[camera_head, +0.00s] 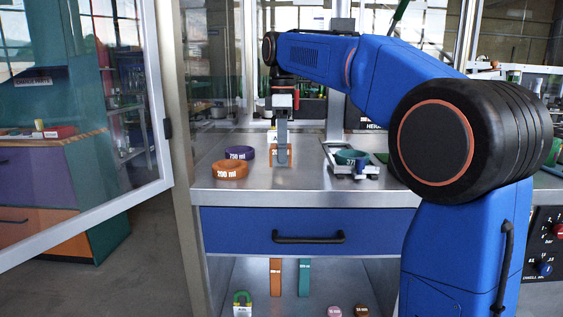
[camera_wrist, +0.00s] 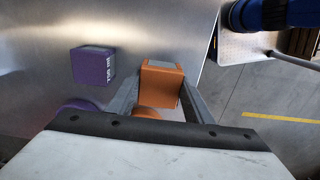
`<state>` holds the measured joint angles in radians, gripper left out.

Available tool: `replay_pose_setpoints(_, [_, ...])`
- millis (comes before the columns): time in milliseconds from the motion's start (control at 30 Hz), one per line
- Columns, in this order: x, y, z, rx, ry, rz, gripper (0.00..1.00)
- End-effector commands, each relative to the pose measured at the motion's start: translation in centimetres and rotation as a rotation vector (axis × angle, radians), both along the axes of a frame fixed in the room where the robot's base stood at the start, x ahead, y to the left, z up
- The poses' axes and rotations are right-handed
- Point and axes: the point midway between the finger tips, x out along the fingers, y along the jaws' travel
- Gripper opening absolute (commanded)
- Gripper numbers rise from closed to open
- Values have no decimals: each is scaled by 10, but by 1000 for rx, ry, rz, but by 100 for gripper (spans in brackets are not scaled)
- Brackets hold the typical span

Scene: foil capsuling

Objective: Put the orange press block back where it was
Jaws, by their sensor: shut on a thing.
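The orange press block (camera_wrist: 162,86) is between the two fingers of my gripper (camera_wrist: 160,98) in the wrist view, and the gripper is shut on it. In the head view my gripper (camera_head: 282,158) points down over the back of the steel worktop and partly hides the orange block (camera_head: 273,156). I cannot tell whether the block touches the worktop. An orange ring marked 200 ml (camera_head: 230,170) lies to the left, in front of a purple ring marked 750 ml (camera_head: 240,153). A purple block (camera_wrist: 92,66) stands left of the orange block in the wrist view.
A metal fixture (camera_head: 354,172) with a green ring (camera_head: 350,157) stands right of my gripper. A glass door (camera_head: 90,110) is open at the left. Below the worktop (camera_head: 300,194) are a blue drawer (camera_head: 250,240) and a shelf with small items. The worktop's front middle is clear.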

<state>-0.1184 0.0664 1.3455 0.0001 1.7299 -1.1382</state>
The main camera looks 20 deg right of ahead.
Motion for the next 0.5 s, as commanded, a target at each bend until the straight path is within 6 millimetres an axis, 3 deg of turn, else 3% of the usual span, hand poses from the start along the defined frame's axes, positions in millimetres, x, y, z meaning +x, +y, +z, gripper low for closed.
replay_pose_setpoints(233, [-1,0,-31,0,0,0,22])
replay_pose_setpoints(500, [0,0,-37,0,-1,0,22])
